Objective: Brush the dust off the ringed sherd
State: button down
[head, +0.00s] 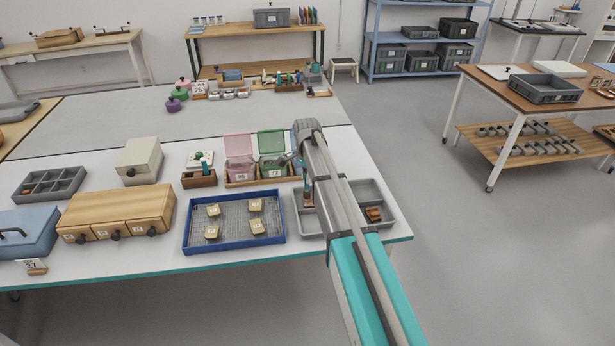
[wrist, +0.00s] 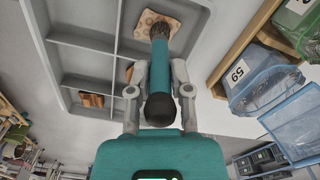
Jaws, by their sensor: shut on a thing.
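My gripper (wrist: 148,92) is shut on a teal brush (wrist: 168,77) with dark bristles. The bristle end lies over a pale, pinkish sherd with darker spots (wrist: 147,20) in a compartment of the grey divided tray (wrist: 88,41); I cannot tell if they touch. In the head view the brush (head: 306,172) hangs down into the left part of the tray (head: 384,189), above a brown sherd (head: 307,200). My arm hides the tray's middle. A brown-orange sherd (head: 374,214) lies in a right compartment. I cannot make out a ring clearly on any sherd.
Left of the tray stands a blue tray (head: 187,232) with several labelled tan pieces on mesh. Behind are a pink bin (head: 239,160) and a green bin (head: 271,143), close to my gripper. A wooden drawer box (head: 115,213) stands further left. The table's front edge (head: 300,258) is near.

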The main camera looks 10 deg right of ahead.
jog(key=shift+d, duration=0.15)
jog(key=shift+d+r, duration=0.1)
jog(key=shift+d, duration=0.7)
jog(key=shift+a, duration=0.1)
jog(key=shift+a, duration=0.85)
jog(key=shift+d, duration=0.1)
jog(key=shift+d, duration=0.85)
jog(key=shift+a, duration=0.95)
